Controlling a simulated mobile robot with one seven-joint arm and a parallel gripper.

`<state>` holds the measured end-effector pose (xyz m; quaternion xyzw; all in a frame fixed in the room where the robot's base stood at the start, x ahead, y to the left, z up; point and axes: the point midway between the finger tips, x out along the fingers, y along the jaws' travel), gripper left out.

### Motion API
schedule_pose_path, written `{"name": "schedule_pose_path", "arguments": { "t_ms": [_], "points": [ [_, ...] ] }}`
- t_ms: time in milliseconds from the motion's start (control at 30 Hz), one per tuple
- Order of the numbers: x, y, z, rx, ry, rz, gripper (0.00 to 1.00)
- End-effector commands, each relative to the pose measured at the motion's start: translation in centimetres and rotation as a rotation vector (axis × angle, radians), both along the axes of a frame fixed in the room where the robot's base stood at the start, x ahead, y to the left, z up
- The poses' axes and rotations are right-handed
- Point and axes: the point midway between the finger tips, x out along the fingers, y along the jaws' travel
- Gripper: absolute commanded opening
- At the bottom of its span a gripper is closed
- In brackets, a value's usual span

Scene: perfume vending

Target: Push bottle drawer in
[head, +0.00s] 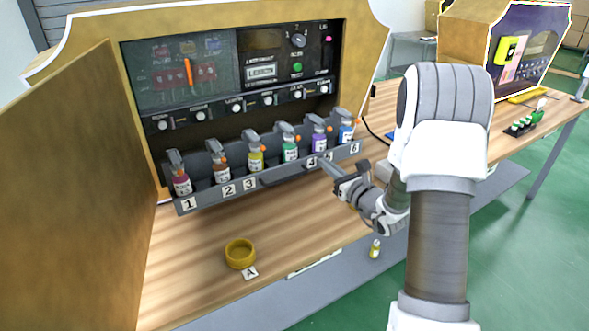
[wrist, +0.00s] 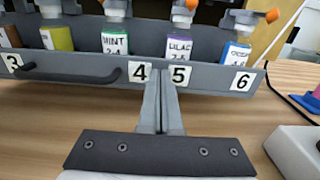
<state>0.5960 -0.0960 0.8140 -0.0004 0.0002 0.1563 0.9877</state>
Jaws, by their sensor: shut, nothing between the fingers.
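The bottle drawer (head: 262,181) is a long grey tray pulled out from the machine's lower front, its face labelled 1 to 6. Several bottles with grey tops and coloured labels stand in a row in it. The drawer front with its dark handle (wrist: 70,74) also shows in the wrist view. My gripper (wrist: 162,72) is shut and empty, with its fingertips at the drawer front between labels 4 and 5; I cannot tell whether they touch it. In the head view my gripper (head: 322,161) reaches in from the right.
A yellow ring-shaped dish (head: 240,254) with an A label stands on the wooden table in front. A small bottle (head: 375,249) is near the front edge. A tan panel (head: 75,200) stands at left. A white object (wrist: 295,150) is at the wrist view's right.

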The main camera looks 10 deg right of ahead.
Motion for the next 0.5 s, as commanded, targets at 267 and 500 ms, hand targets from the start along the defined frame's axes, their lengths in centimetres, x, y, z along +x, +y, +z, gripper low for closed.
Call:
{"name": "schedule_pose_path", "arguments": {
  "t_ms": [267, 500],
  "points": [
    [2.0, 0.7, 0.0, 0.001, -0.002, 0.002, 0.0],
    [3.5, 1.3, -0.1, 0.0, 0.0, 0.002, 0.0]
  ]
}}
